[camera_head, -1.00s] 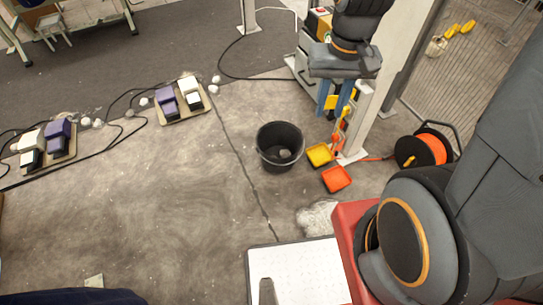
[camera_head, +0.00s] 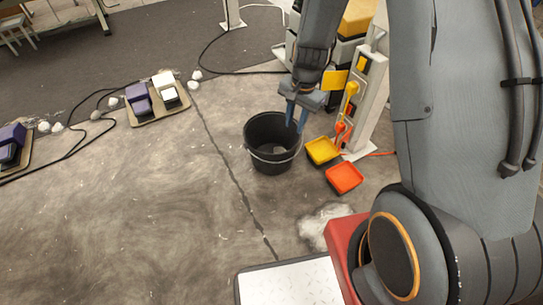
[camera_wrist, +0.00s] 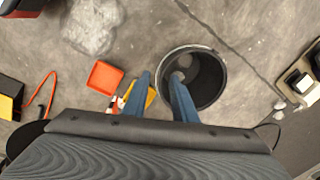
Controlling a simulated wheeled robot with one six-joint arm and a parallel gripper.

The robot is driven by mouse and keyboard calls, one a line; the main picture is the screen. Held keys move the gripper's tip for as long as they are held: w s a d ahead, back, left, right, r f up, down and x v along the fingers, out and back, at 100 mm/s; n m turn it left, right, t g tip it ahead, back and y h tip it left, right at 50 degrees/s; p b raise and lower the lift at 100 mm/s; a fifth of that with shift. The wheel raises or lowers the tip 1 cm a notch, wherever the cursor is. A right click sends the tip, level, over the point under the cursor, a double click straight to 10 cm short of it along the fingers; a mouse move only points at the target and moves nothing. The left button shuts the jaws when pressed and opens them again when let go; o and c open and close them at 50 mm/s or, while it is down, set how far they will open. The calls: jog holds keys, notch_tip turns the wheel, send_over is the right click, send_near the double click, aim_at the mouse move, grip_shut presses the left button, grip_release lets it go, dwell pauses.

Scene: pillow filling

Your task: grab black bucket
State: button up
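The black bucket (camera_head: 265,151) stands upright on the concrete floor, with a thin wire handle and a small pale lump inside. It also shows from above in the wrist view (camera_wrist: 216,92). My gripper (camera_head: 297,116) is over the bucket's right rim in the head view. In the wrist view its two blue fingers (camera_wrist: 160,80) are spread apart, with the right finger overlapping the bucket's near-left rim. Nothing is between the fingers that I can see held. I cannot tell whether the fingertips are above or beside the rim.
A yellow dustpan (camera_head: 322,150) and an orange-red dustpan (camera_head: 344,178) lie right of the bucket, by a white post. Pale fluff (camera_head: 325,225) lies on the floor nearer me. Purple-and-white pedals (camera_head: 152,98) with cables lie left. The floor left of the bucket is mostly clear.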

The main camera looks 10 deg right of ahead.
aim_at(286, 159)
jog(key=w+f+m+b, duration=0.1)
jog(key=w+f+b, duration=0.1)
jog(key=f, duration=0.6)
jog(key=w+f+m+b, duration=0.1)
jog(key=w+f+b, duration=0.2)
jog(key=f+b, duration=0.2)
jog(key=w+d+f+m+b, duration=0.1)
jog(key=f+b, duration=0.3)
jog(key=f, duration=0.7)
jog(key=shift+w+m, duration=0.5)
jog(key=shift+w, duration=0.35)
jog(key=f+b, duration=0.4)
jog(key=f, duration=0.1)
jog(key=f+b, duration=0.2)
jog(key=f, duration=0.1)
jog(key=shift+w+a+f, duration=0.1)
jog(key=shift+w+a, duration=0.2)
jog(key=shift+w, duration=0.05)
grip_shut()
